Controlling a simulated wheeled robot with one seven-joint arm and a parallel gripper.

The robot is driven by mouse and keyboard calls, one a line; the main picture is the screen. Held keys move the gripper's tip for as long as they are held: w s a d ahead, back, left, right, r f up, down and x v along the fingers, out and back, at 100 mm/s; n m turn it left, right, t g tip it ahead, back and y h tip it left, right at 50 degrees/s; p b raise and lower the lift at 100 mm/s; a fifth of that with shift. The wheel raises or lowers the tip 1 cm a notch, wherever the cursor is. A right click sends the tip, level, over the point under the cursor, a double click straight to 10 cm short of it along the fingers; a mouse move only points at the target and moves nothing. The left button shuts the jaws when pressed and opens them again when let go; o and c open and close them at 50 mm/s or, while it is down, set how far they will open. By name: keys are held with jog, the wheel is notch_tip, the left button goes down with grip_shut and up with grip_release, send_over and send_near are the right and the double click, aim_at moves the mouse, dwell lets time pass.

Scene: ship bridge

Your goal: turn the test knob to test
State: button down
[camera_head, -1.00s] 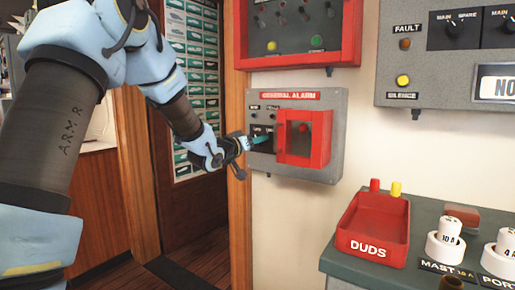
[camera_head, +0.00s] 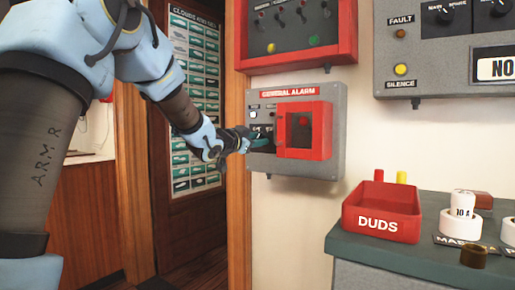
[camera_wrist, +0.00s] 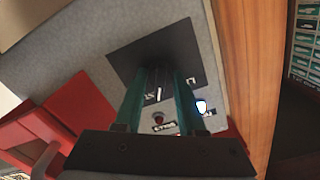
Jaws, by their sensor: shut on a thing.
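The grey general alarm box (camera_head: 338,150) hangs on the wall in the head view, with a red hinged cover (camera_head: 318,130) on its right half. My gripper (camera_head: 266,139) reaches its left half from the left. In the wrist view my gripper (camera_wrist: 162,76) has its two teal fingers against a black knob plate (camera_wrist: 170,45) on the box. The fingers are shut on the test knob, which is mostly hidden between them, so its pointing direction cannot be told. A dark red lamp (camera_wrist: 159,117) and a lit white lamp (camera_wrist: 201,105) show near the fingers.
A red-framed panel (camera_head: 345,62) hangs just above the box. A red DUDS tray (camera_head: 360,222) stands on the counter (camera_head: 342,241) at lower right. A grey panel (camera_head: 430,75) is at upper right. The wooden door frame (camera_head: 238,200) stands close left of the box.

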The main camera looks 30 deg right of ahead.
jog(key=shift+m+b, duration=0.4)
jog(key=shift+m, duration=0.1)
dwell(0.3)
jog(key=c, duration=0.5)
grip_release()
jog(key=v, duration=1.1)
jog(key=shift+w, duration=0.1)
